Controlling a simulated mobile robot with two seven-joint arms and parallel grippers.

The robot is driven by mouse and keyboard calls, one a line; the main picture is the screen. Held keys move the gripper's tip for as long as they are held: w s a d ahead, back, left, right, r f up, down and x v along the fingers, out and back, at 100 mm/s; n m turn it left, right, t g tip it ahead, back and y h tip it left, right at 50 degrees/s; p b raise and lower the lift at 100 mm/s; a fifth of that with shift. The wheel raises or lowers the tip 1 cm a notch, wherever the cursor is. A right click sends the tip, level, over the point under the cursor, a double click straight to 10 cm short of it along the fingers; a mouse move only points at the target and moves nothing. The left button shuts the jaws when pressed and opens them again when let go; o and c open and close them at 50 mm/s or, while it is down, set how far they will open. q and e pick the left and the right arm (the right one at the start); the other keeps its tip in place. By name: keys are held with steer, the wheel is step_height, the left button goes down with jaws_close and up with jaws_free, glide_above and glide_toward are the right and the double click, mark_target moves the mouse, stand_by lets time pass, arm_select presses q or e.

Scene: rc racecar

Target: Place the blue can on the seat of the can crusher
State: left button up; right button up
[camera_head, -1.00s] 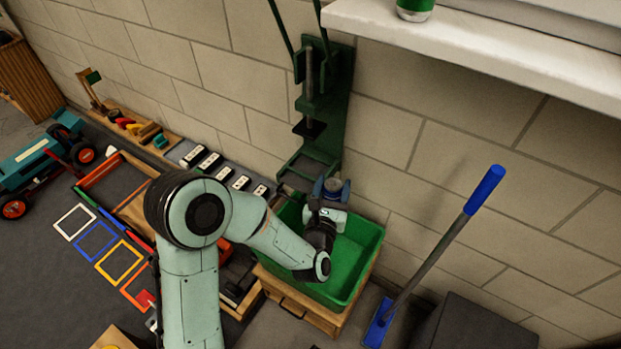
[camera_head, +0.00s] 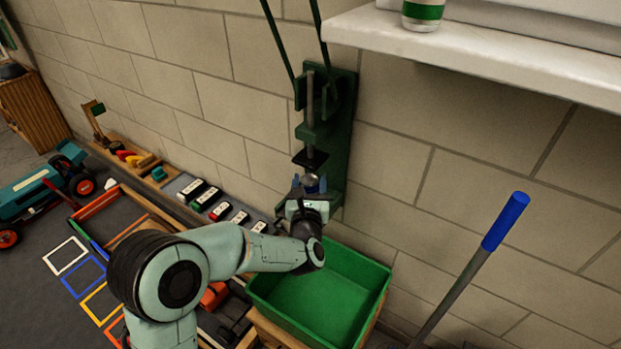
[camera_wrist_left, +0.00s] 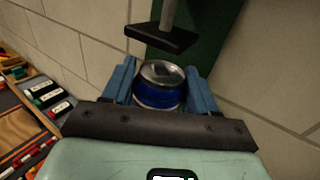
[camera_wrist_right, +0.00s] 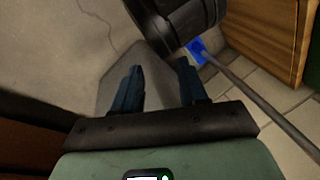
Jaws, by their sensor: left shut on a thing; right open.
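The blue can (camera_wrist_left: 160,88), with a silver top, is between the fingers of my left gripper (camera_wrist_left: 161,84) in the left wrist view, which is shut on it. In the head view the can (camera_head: 310,182) is upright in my left gripper (camera_head: 308,187), in front of the lower part of the green can crusher (camera_head: 342,130) on the wall. The crusher's dark press plate (camera_head: 310,160) is just above the can. The seat is hidden behind the can and gripper, so I cannot tell whether the can touches it. My right gripper (camera_wrist_right: 157,88) is open and empty.
A green bin (camera_head: 335,290) stands below the crusher. A blue-handled pole (camera_head: 490,255) is at right. A white shelf (camera_head: 480,50) holds a green and white can (camera_head: 423,12).

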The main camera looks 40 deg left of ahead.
arm_select(q)
steer(key=x, duration=0.6)
steer(key=shift+w+a+f, duration=0.15)
steer(key=shift+w+a, duration=0.05)
step_height(320, 180, down, 4)
steer(key=shift+r, duration=0.35)
arm_select(e)
steer(key=shift+w+d+f, duration=0.15)
steer(key=shift+w+f, duration=0.05)
steer(key=shift+w, duration=0.15)
arm_select(q)
steer(key=shift+b, duration=0.3)
steer(key=o, duration=1)
arm_select(e)
steer(key=shift+w+d+f+t, duration=0.15)
steer(key=shift+w+f+t, duration=0.05)
steer(key=shift+t, duration=0.1)
